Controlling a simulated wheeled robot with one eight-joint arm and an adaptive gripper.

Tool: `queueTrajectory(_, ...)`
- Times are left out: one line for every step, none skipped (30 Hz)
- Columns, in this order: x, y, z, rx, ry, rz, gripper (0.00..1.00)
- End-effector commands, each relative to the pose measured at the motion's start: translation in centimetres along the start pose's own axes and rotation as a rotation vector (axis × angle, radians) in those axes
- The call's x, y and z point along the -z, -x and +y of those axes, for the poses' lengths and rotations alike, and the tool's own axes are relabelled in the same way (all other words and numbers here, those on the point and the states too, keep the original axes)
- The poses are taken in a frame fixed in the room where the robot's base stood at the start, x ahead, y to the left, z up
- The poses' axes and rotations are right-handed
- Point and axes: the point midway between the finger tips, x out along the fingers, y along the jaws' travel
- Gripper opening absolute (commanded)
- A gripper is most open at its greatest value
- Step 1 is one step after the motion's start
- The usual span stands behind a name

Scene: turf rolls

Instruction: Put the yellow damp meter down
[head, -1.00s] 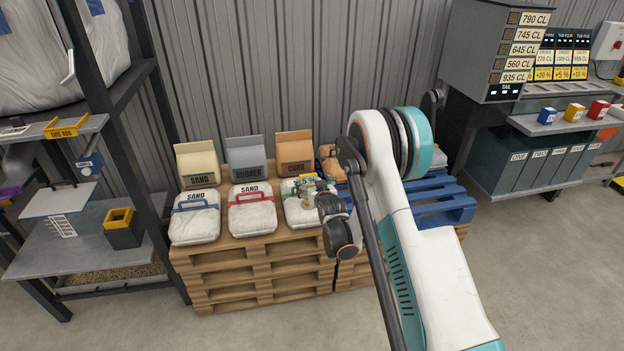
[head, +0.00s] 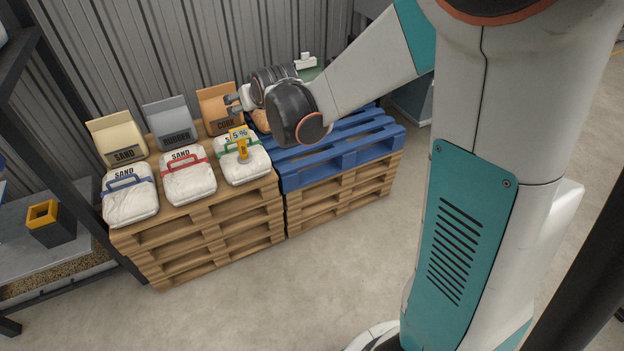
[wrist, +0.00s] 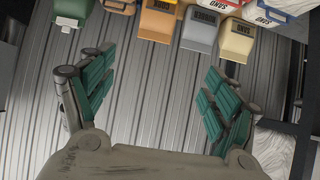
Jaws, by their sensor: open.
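The yellow damp meter (head: 242,148) stands upright on the white sand bag with the green handle (head: 250,169). Its small display plate on top reads 5 %. My gripper (head: 233,104) is behind and above the meter, in front of the cork bag in the head view, and apart from the meter. In the wrist view my gripper (wrist: 154,95) is open, with its green-padded fingers wide apart and nothing between them. I cannot make out the meter for certain in the wrist view.
White sand bags with red (head: 188,175) and blue (head: 130,195) handles share the wooden pallet stack (head: 215,228). Paper bags of sand (head: 118,138), rubber (head: 171,124) and cork (head: 214,106) stand behind, near the corrugated wall. A blue pallet (head: 335,146) lies right; a dark shelf rack stands left.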

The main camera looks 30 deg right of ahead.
Motion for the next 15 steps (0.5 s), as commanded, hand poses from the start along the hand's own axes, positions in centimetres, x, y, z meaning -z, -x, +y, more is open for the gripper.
queueTrajectory(-0.2,2.1,0.0,0.000,0.000,-0.016,0.81)
queueTrajectory(-0.4,3.2,0.0,0.000,0.000,-0.027,0.81)
queueTrajectory(-0.7,4.6,0.0,0.000,0.000,-0.040,0.81)
queueTrajectory(-0.9,5.7,0.0,0.000,0.000,-0.051,0.81)
queueTrajectory(-1.2,6.8,0.0,0.000,0.000,-0.061,0.81)
queueTrajectory(-1.6,8.2,0.0,0.000,0.000,-0.075,0.81)
queueTrajectory(-2.0,9.2,0.0,0.000,0.000,-0.086,0.81)
queueTrajectory(-2.4,10.3,0.0,0.000,0.000,-0.096,0.81)
queueTrajectory(-3.0,11.6,0.0,0.000,0.000,-0.109,0.81)
queueTrajectory(-3.5,12.7,0.0,0.000,0.000,-0.121,0.81)
queueTrajectory(-3.9,13.6,0.0,0.000,0.000,-0.131,0.81)
queueTrajectory(-4.7,15.0,0.0,0.000,0.000,-0.145,0.81)
queueTrajectory(-5.2,15.9,0.0,0.000,0.000,-0.155,0.81)
queueTrajectory(-5.8,16.9,0.0,0.000,0.000,-0.165,0.81)
queueTrajectory(-6.7,18.1,0.0,-0.001,0.000,-0.180,0.81)
